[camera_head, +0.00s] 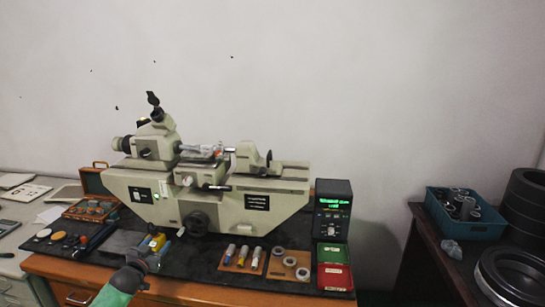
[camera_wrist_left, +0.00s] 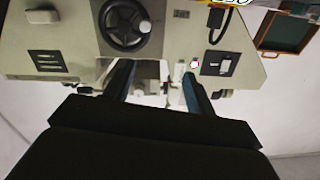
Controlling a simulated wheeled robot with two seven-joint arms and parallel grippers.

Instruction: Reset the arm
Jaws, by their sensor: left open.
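My left arm comes in at the bottom left of the head view, with a green sleeve. My left gripper (camera_head: 148,254) is in front of the beige measuring machine (camera_head: 160,207), low over the front of the bench. In the left wrist view the two dark fingers of the gripper (camera_wrist_left: 158,72) stand apart with nothing held between them. The machine (camera_wrist_left: 60,62) appears upside down beyond them, with its black handwheel (camera_wrist_left: 125,24). My right gripper is in neither view.
A wooden board with several bearing rings (camera_head: 290,262) and a board with coloured cylinders (camera_head: 243,257) lie right of my gripper. A display box (camera_head: 333,205) and green and red trays (camera_head: 334,277) stand farther right. A blue crate (camera_head: 468,228) is on another table.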

